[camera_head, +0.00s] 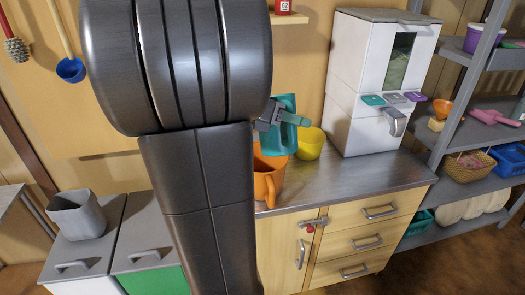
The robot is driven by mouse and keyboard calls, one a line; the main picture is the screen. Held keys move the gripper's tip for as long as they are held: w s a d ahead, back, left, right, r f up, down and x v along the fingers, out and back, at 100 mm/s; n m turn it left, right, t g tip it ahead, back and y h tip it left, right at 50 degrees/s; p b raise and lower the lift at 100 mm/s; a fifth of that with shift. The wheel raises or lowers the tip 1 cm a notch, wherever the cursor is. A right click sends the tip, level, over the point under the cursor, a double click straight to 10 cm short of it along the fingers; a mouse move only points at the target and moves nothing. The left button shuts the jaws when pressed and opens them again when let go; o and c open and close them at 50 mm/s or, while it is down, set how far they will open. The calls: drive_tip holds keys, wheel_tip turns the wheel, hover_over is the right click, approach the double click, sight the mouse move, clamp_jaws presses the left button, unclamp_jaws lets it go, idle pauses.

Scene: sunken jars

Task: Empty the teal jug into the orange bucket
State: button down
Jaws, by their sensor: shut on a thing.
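The teal jug (279,139) is right of my large dark arm in the head view, above the metal counter. My gripper (283,117) is at the jug's upper part and shut on it. The jug looks roughly upright, with a slight lean. Its inside does not show. The orange bucket (268,186) stands on the counter just below and left of the jug, with a handle toward the front. My arm hides its left side. The jug's lower end overlaps the bucket's rim in the picture; I cannot tell whether they touch. The bucket's contents do not show.
A yellow container (312,146) stands right behind the jug. A white dispenser (377,85) stands on the counter (375,180) farther right. The counter's front right is clear. A grey bin (80,215) sits at the left; a loaded shelf (455,130) stands at the right.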

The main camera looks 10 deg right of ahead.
sight(295, 132)
wheel_tip(295, 132, down, 3)
drive_tip(key=shift+w+f+b, duration=0.1)
drive_tip(key=shift+f+b, duration=0.05)
drive_tip(key=shift+b, duration=0.75)
drive_tip(key=r+p, duration=0.1)
drive_tip(key=p, duration=0.1)
drive_tip(key=shift+w+r+n+g+p, duration=0.1)
drive_tip(key=shift+w+n+g+p, duration=0.1)
drive_tip(key=shift+n+g+p, duration=0.2)
drive_tip(key=p, duration=0.2)
drive_tip(key=r+n+p, duration=0.1)
drive_tip(key=p, duration=0.1)
drive_tip(key=shift+w+a+r+g+p, duration=0.2)
drive_tip(key=shift+w+r+g+p, duration=0.1)
drive_tip(key=shift+w+g+p, duration=0.1)
drive_tip(key=shift+h, duration=0.3)
drive_tip(key=shift+w+r+n+g, duration=0.3)
drive_tip(key=shift+r+n, duration=0.1)
drive_tip(key=shift+n, duration=0.2)
drive_tip(key=shift+s, duration=0.1)
